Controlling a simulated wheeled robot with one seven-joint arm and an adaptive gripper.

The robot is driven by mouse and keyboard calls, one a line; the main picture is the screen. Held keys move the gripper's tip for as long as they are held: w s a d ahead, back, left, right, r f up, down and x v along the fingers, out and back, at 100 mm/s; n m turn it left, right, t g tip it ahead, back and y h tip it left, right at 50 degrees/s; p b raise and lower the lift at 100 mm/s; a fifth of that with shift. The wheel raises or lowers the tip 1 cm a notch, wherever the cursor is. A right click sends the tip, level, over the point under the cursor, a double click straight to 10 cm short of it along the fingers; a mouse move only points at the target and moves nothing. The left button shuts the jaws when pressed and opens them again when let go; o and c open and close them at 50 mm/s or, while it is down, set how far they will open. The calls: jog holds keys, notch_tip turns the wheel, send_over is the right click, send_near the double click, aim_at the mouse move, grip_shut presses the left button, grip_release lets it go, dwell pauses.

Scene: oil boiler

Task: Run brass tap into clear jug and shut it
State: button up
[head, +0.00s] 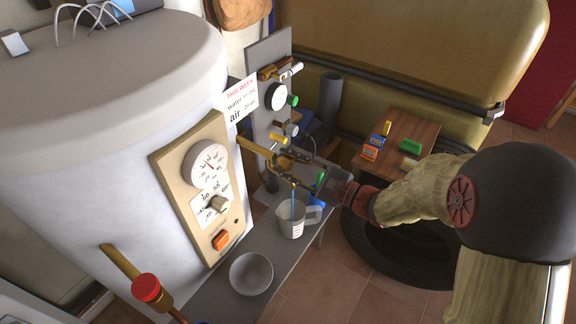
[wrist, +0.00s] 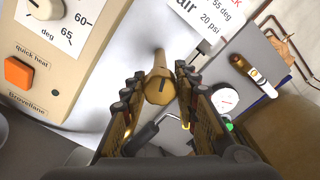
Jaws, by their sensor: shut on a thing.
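The brass tap (head: 258,148) sticks out from the side of the white boiler on a short pipe. A thin blue stream of water (head: 293,203) falls from below it into the clear jug (head: 290,221), which stands upright on the grey bench. The water level in the jug is hard to tell. My gripper (head: 289,163) is at the tap's outer end, above the jug. In the wrist view, my gripper's fingers (wrist: 160,92) lie on both sides of the tap's round brass end (wrist: 158,86), shut on the tap. The jug is not clear in the wrist view.
A white bowl (head: 251,273) stands on the grey bench (head: 207,292) left of the jug. A boiler panel has a dial (head: 206,166), a knob and an orange button (head: 221,240). A red-capped valve (head: 146,288) is at lower left. A wooden table (head: 400,135) holds small blocks.

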jog(key=o, duration=1.1)
jog(key=shift+o, duration=0.3)
jog(key=v, duration=1.2)
